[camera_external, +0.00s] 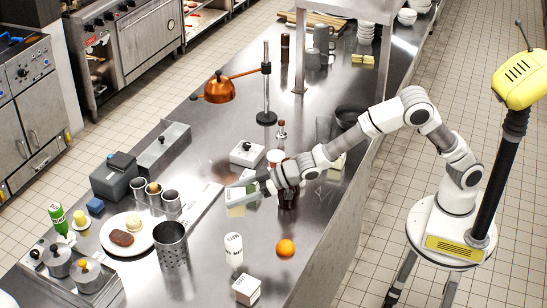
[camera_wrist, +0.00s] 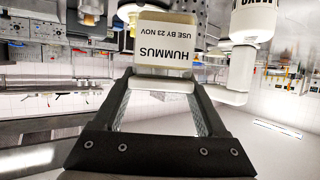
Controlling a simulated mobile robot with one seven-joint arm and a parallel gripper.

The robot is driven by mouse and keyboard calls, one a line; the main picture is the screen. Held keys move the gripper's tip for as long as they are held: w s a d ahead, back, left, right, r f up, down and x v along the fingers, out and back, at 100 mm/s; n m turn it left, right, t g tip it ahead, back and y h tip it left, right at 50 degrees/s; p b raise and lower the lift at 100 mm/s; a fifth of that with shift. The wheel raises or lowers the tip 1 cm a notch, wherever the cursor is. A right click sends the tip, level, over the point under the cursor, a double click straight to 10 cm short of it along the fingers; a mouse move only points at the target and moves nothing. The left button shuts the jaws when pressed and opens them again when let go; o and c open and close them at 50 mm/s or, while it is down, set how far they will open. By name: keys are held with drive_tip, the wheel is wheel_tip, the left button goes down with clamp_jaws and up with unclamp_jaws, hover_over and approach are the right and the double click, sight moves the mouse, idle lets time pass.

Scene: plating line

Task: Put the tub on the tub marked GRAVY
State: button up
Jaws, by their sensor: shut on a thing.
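My gripper (camera_wrist: 160,82) is shut on a white tub (camera_wrist: 165,55) labelled HUMMUS, USE BY 23 NOV, whose print is upside down in the wrist view. In the external view my gripper (camera_external: 258,186) is over the middle of the steel counter (camera_external: 215,215). A pale boxy shape (camera_external: 241,195) shows at its tip; I cannot tell there whether this is the held tub. A small white tub (camera_external: 246,289) with dark print stands at the counter's near edge. Its print is too small to read, and no GRAVY label is legible in either view.
A white bottle (camera_external: 233,250), an orange (camera_external: 285,248) and a perforated steel cylinder (camera_external: 172,246) stand nearby. A plate of food (camera_external: 110,243) lies left. A copper lamp (camera_external: 220,90) hangs over the counter behind. Bare steel lies between the orange and my gripper.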

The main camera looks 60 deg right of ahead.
drive_tip(key=s+a+r+n+g+y, duration=0.2)
drive_tip(key=s+a+n+y, duration=0.1)
drive_tip(key=a, duration=0.1)
drive_tip(key=n+g+y+b, duration=0.1)
drive_tip(key=n+g+y, duration=0.2)
drive_tip(key=n+g, duration=0.1)
hover_over(246, 283)
drive_tip(key=shift+f, duration=4.25)
drive_tip(key=shift+f, duration=0.2)
drive_tip(key=o, duration=1.5)
drive_tip(key=shift+h, duration=0.3)
